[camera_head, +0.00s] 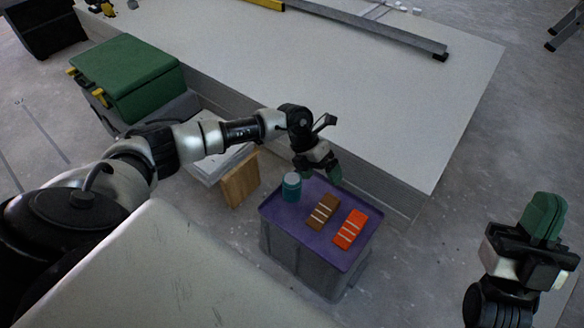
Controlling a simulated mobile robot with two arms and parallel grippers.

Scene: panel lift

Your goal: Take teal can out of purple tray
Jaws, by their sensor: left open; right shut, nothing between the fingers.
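The teal can (291,188) stands upright on the left part of the purple tray (297,225), near its left edge. The tray lies on top of a grey bin. My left gripper (318,173) is open above the tray's back edge, just right of and behind the can. Its green fingertips point down, and nothing is between them. I cannot tell if a finger touches the can. My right gripper (543,214) is shut and empty at the far right, away from the tray.
A brown block (323,212) and an orange block (350,229), both with pale stripes, lie on the tray right of the can. A wooden board (240,180) stands left of the tray. A large white panel (390,90) lies behind. A green toolbox (125,75) is at the back left.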

